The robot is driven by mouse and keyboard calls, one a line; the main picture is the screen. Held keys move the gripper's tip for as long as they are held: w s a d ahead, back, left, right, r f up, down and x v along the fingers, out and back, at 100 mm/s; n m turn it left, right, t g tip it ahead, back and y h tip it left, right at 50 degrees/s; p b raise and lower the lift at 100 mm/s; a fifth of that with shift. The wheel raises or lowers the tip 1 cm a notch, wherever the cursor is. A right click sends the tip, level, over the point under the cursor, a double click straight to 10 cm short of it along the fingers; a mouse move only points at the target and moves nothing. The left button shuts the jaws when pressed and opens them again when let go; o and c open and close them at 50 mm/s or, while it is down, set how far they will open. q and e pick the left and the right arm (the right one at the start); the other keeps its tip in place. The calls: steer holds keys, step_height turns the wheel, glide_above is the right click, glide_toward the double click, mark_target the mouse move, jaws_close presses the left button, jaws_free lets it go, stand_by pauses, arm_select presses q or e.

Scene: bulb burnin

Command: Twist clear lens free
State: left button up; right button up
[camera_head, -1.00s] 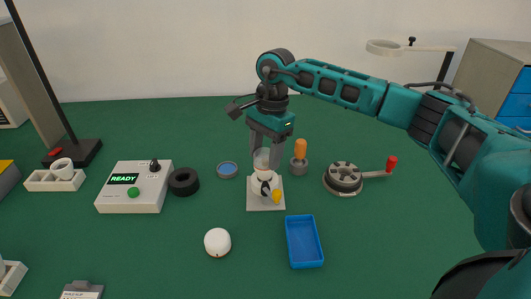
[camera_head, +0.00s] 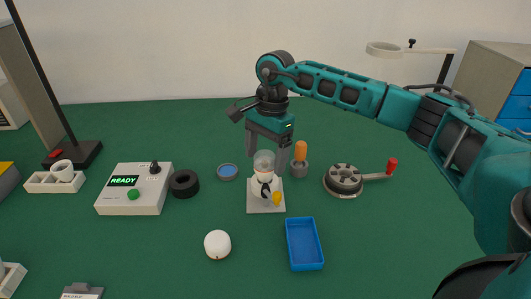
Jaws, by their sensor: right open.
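The clear lens (camera_head: 264,160) is a transparent dome on top of a white lamp base (camera_head: 263,187), which stands upright on a white square plate (camera_head: 266,207) near the middle of the table. A yellow part (camera_head: 277,199) and a black part show at the front of the base. My right gripper (camera_head: 270,168) points down over the lens, its two grey fingers apart, one on each side of it. Whether either finger touches the lens cannot be told. My left gripper does not show.
A blue tray (camera_head: 304,244) and a white dome (camera_head: 217,244) are in front. A READY box (camera_head: 134,188), black ring (camera_head: 184,183) and blue-topped disc (camera_head: 228,172) stand left. An orange-handled tool (camera_head: 300,158) and a red-handled crank wheel (camera_head: 343,180) stand right. The right front table is clear.

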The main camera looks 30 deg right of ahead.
steer(key=shift+d+r, duration=0.1)
steer(key=shift+r, duration=0.5)
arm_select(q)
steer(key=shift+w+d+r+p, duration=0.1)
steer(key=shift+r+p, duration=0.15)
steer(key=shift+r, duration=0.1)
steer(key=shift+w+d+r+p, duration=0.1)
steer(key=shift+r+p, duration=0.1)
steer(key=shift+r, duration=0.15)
arm_select(e)
step_height(320, 180, up, 12)
steer(key=d, duration=0.1)
steer(key=shift+w+d+f, duration=0.2)
steer(key=shift+d, duration=0.15)
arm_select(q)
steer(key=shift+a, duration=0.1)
